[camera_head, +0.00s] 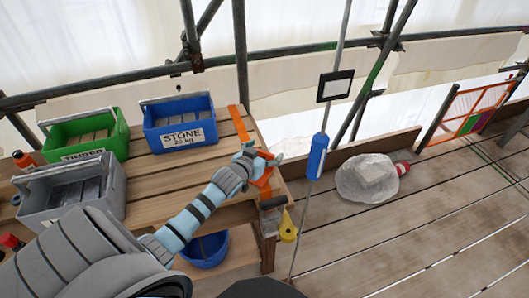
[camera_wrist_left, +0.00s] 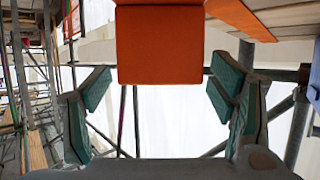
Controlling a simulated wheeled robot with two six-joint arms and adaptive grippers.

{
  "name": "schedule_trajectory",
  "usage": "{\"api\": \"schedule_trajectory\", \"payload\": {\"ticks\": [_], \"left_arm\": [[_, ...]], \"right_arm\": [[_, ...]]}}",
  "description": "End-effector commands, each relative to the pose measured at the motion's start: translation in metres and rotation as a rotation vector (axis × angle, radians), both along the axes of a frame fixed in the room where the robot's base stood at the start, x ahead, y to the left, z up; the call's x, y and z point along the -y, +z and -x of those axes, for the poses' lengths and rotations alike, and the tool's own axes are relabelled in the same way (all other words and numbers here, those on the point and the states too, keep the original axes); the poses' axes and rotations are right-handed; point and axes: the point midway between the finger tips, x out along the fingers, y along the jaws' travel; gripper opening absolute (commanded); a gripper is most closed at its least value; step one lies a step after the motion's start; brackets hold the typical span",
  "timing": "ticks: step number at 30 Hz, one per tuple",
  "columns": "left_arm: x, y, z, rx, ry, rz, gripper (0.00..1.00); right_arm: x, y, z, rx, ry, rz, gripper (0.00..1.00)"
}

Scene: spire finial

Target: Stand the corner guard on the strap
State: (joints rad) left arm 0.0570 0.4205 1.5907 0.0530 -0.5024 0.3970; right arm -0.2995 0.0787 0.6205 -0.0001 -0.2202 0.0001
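An orange strap (camera_head: 238,122) runs over the wooden bench top toward its right front corner. My left gripper (camera_head: 263,162) is at that corner, and orange shows on both sides of its fingers. In the left wrist view, a flat, square orange piece (camera_wrist_left: 160,45), seemingly the corner guard, is between the open fingers, with a gap on each side. A second orange strip (camera_wrist_left: 240,15) shows at upper right; which part it belongs to I cannot tell. The gripper hides how guard and strap meet. My right gripper is in neither view.
A blue stone crate (camera_head: 180,122), a green crate (camera_head: 88,133) and a grey crate (camera_head: 72,190) stand on the bench. A hanging line with a blue cylinder (camera_head: 317,156) is just right of the gripper. A wrapped bundle (camera_head: 367,178) lies on the deck.

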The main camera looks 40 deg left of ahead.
Motion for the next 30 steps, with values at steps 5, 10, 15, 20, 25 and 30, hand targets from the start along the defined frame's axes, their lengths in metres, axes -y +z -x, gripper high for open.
{"api": "schedule_trajectory", "payload": {"ticks": [5, 10, 15, 20, 25, 30], "left_arm": [[0.000, 0.001, 0.000, 0.001, 0.000, 0.000, 0.77], [0.003, 0.009, 0.016, 0.001, -0.002, -0.003, 0.77], [0.010, 0.027, 0.057, -0.003, -0.003, -0.004, 0.77], [0.017, 0.042, 0.093, -0.002, -0.002, -0.003, 0.77], [0.020, 0.048, 0.109, 0.000, 0.000, 0.000, 0.77], [0.020, 0.047, 0.109, 0.001, 0.000, 0.000, 0.77]], "right_arm": [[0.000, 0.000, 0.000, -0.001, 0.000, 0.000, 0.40], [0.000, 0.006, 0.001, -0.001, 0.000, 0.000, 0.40], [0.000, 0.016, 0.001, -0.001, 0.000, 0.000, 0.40], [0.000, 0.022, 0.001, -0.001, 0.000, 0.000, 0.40], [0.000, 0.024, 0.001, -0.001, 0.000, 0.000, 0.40], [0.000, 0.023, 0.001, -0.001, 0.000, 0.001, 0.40]]}}
